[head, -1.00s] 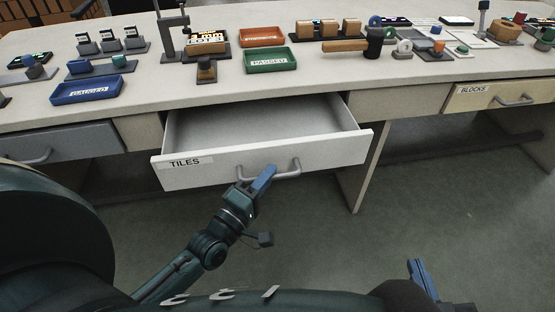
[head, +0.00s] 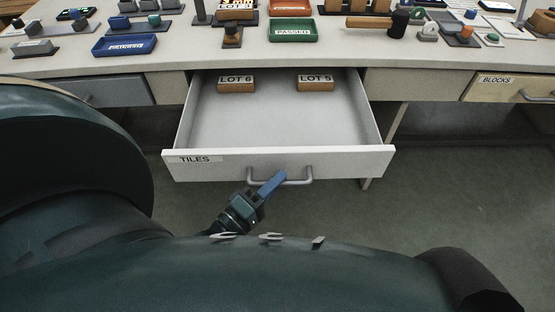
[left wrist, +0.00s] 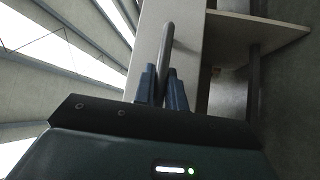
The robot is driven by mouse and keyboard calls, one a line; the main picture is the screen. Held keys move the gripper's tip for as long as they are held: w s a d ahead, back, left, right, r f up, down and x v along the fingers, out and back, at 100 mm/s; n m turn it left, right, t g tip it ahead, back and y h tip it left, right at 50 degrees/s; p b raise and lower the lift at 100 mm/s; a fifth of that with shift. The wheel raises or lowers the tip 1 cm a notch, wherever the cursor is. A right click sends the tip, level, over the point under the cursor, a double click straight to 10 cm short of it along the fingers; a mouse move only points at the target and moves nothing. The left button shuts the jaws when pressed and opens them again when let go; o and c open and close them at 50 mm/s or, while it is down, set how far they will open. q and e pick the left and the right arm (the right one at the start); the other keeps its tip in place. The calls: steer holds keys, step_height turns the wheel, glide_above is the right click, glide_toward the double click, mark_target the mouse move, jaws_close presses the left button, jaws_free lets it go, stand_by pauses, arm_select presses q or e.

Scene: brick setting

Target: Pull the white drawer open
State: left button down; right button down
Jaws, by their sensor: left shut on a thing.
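The white drawer (head: 330,163), labelled TILES, stands well out from the bench front in the head view. Two wooden blocks, labelled LOT 6 (head: 236,87) and LOT 5 (head: 315,86), lie inside it near the back. My left gripper (head: 272,184) is at the left part of the drawer's grey bar handle (head: 298,182). In the left wrist view the blue fingers (left wrist: 163,88) are on either side of the handle bar (left wrist: 167,45), shut on it. My right gripper is not in view.
The bench top (head: 350,55) above holds a blue tray (head: 125,45), a green PASSED tray (head: 292,31) and several small parts. A grey drawer (head: 122,92) at left and a cream BLOCKS drawer (head: 505,88) at right are closed. Open floor lies to the right.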

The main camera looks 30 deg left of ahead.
arm_select(q)
steer(key=c, duration=1.5)
jaws_free()
steer(key=shift+o, duration=0.2)
steer(key=shift+s, duration=0.1)
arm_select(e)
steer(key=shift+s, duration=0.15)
